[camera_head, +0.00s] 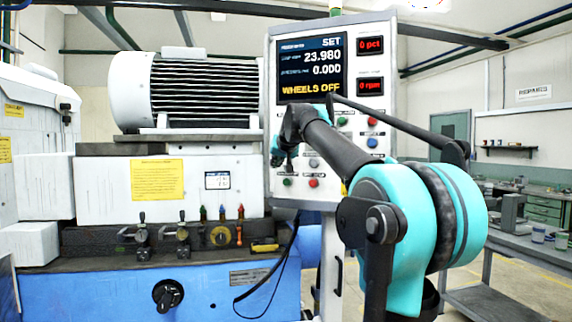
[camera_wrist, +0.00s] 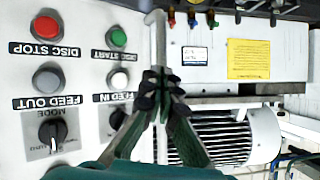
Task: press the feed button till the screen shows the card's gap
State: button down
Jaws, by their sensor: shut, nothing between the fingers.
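The screen (camera_head: 312,69) reads SET, 23.980, 0.000 and WHEELS OFF. A small white card (camera_head: 217,180) on the machine front has a dark figure too small to read surely; it also shows in the wrist view (camera_wrist: 195,56). In the wrist view the panel is upside down, with a white FEED IN button (camera_wrist: 118,80) and a grey FEED OUT button (camera_wrist: 47,79). My gripper (camera_wrist: 160,88) is shut and empty, its tips just right of FEED IN, near the panel edge. In the head view my gripper (camera_head: 281,155) hides part of the panel's left edge.
A green DISC START button (camera_wrist: 117,37), a red DISC STOP button (camera_wrist: 46,26) and a MODE knob (camera_wrist: 52,131) are close by. Red displays (camera_head: 370,45) read 0 pct and 0 rpm. The grinder's ribbed motor (camera_head: 200,90) and its levers (camera_head: 182,235) stand left of the panel.

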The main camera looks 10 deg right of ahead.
aim_at(285, 161)
jog(key=shift+w+d, duration=0.75)
jog(key=shift+w, duration=0.5)
jog(key=shift+w+d, duration=0.8)
jog(key=shift+w, duration=0.45)
jog(key=shift+w+d, duration=0.75)
jog(key=shift+w, duration=0.5)
jog(key=shift+w, duration=0.1)
jog(key=shift+w+d, duration=0.2)
jog(key=shift+w, duration=0.05)
jog(key=shift+w+d, duration=0.3)
jog(key=shift+w, duration=0.15)
jog(key=shift+s+a, duration=0.1)
jog(key=shift+s, duration=0.05)
jog(key=shift+s+a, duration=0.4)
jog(key=shift+s, duration=0.25)
jog(key=shift+s+a, duration=0.45)
jog(key=shift+s, duration=0.25)
jog(key=shift+s+a, duration=0.4)
jog(key=shift+s, duration=0.35)
jog(key=shift+s+a, duration=0.45)
jog(key=shift+s, duration=0.25)
